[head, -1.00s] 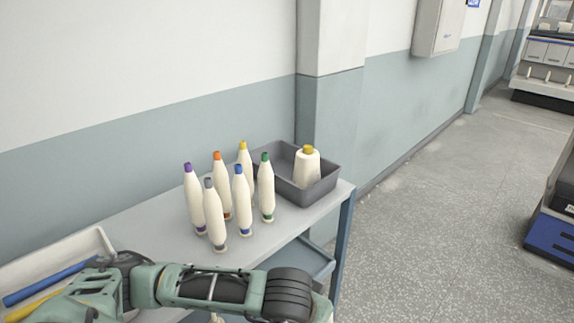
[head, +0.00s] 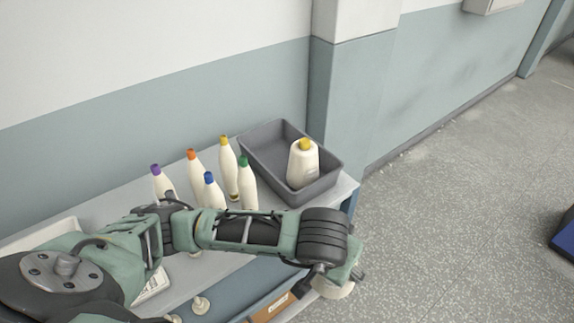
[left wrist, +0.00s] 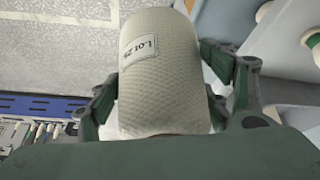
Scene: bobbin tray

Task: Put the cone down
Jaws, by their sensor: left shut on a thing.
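My left gripper (head: 337,279) is shut on a cream yarn cone (head: 334,291), mostly hidden behind the gripper in the head view. In the left wrist view the held cone (left wrist: 165,85) fills the middle, with a fine mesh surface and a white label; the fingers of my left gripper (left wrist: 162,88) clasp it from both sides. It is in the air by the front right end of the table (head: 343,190), apart from the top. Another cream cone (head: 302,165) with a yellow tip stands upright in the grey tray (head: 258,147). My right gripper is not in view.
Several slim bobbins with coloured tips, one green-tipped (head: 247,184), stand left of the tray, partly behind my arm. The tray's back left part is empty. A lower shelf (head: 235,287) holds small cream items and a brown box (head: 270,306). Open floor (head: 460,200) lies right.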

